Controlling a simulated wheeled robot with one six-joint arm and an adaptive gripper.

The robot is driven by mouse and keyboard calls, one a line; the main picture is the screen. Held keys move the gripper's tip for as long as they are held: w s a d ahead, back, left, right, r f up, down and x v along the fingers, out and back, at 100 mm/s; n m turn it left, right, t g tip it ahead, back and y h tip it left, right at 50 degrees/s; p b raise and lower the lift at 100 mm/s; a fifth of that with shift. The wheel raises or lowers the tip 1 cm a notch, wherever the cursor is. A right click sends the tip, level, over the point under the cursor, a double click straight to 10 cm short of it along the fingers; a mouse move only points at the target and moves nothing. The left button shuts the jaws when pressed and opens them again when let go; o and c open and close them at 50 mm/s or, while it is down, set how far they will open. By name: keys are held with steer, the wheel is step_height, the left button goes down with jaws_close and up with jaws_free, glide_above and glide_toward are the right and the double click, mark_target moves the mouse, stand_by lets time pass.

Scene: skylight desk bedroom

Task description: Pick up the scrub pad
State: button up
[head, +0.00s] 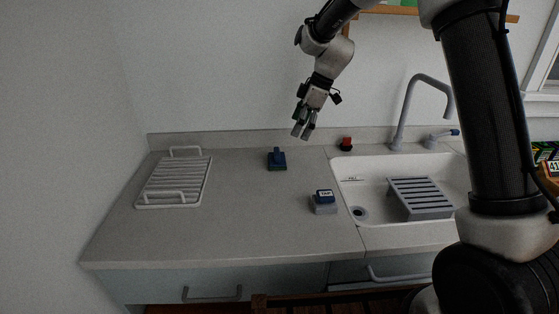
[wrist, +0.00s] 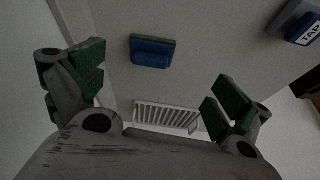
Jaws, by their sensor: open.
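The scrub pad (head: 277,165) is blue on top with a green layer beneath and an upright blue handle. It lies on the grey counter toward the back, left of the sink. It also shows in the wrist view (wrist: 151,52), near the top, left of centre. My gripper (head: 303,134) is open and empty, in the air above the back of the counter, to the right of the pad in the head view. In the wrist view its green-padded fingers (wrist: 157,86) are spread wide, with the pad apart from them and nothing between them.
A white wire rack (head: 151,205) lies at the counter's left end. A grey block with a blue TAP-labelled top (head: 324,203) stands by the sink's left edge. A red and black item (head: 346,144) and a grey tap (head: 405,110) stand behind the sink (head: 380,215). The counter around the pad is clear.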

mark_target(279, 151)
steer(key=shift+n, duration=0.8)
steer(key=a+f, duration=0.1)
steer(key=w+a+f, duration=0.1)
steer(key=a+f, duration=0.3)
steer(key=shift+w+f, duration=0.2)
steer(key=shift+w, duration=0.15)
steer(key=x, duration=0.5)
steer(key=shift+a+f, duration=0.1)
steer(key=shift+f, duration=0.25)
steer(key=c, duration=1)
